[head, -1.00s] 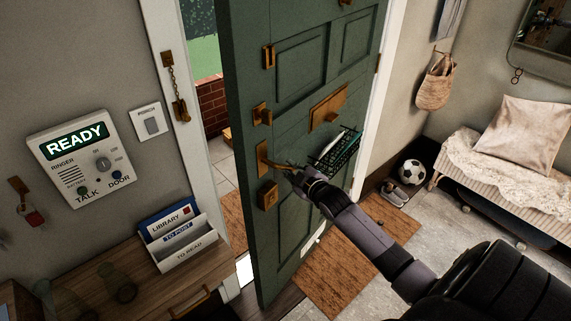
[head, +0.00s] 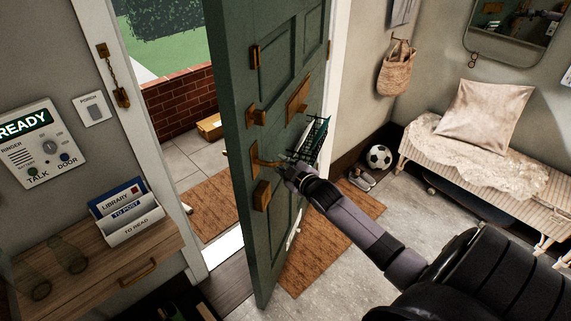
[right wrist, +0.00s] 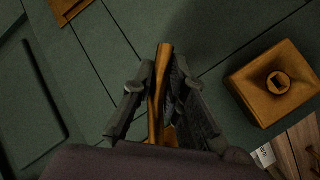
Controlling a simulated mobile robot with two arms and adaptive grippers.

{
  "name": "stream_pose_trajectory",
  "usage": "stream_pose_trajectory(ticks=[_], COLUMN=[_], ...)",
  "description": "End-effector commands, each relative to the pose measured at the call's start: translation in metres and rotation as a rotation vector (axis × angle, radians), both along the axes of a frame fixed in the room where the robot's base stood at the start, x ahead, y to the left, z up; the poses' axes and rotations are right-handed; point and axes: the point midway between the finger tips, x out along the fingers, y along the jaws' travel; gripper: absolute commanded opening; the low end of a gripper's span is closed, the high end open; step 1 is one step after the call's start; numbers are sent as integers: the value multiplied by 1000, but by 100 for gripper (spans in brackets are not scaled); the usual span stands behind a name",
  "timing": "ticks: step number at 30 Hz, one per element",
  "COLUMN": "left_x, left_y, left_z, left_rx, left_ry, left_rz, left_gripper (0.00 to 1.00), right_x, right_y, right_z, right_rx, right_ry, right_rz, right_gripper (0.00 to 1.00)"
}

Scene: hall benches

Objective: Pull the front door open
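The green front door (head: 285,95) stands partly open, swung into the hall, with a gap at its left edge showing the outside. Its brass lever handle (head: 256,160) sits midway up near the free edge. My right gripper (head: 284,167) is at the handle, its arm coming from the lower right. In the right wrist view the lever (right wrist: 160,85) runs between the two fingers of the gripper (right wrist: 158,98), which are closed around it. My left gripper is not in view.
A wooden console (head: 95,265) with a letter rack (head: 130,222) stands left of the doorway. A doormat (head: 320,255), shoes (head: 361,180) and a football (head: 379,157) lie on the floor right of the door. A bench (head: 540,190) stands along the right wall.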

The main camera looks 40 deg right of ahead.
Motion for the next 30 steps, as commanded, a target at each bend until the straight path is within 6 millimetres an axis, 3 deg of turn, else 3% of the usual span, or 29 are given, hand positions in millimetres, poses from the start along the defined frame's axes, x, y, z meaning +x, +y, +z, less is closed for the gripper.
stream_pose_trajectory(ticks=[4,10,16,20,26,30], left_x=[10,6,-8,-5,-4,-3], left_y=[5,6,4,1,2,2], left_z=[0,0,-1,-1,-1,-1], left_rx=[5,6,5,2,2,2], left_ry=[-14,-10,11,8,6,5], left_rz=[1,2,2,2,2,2], left_gripper=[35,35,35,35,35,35], right_x=[-1,-1,-1,-3,-24,-51], right_y=[4,3,2,3,5,9], right_z=[-3,-4,-3,-3,1,7], right_rx=[3,3,2,2,1,1], right_ry=[4,5,4,4,5,7], right_rz=[7,5,4,4,5,4], right_gripper=[20,34,34,34,34,34])
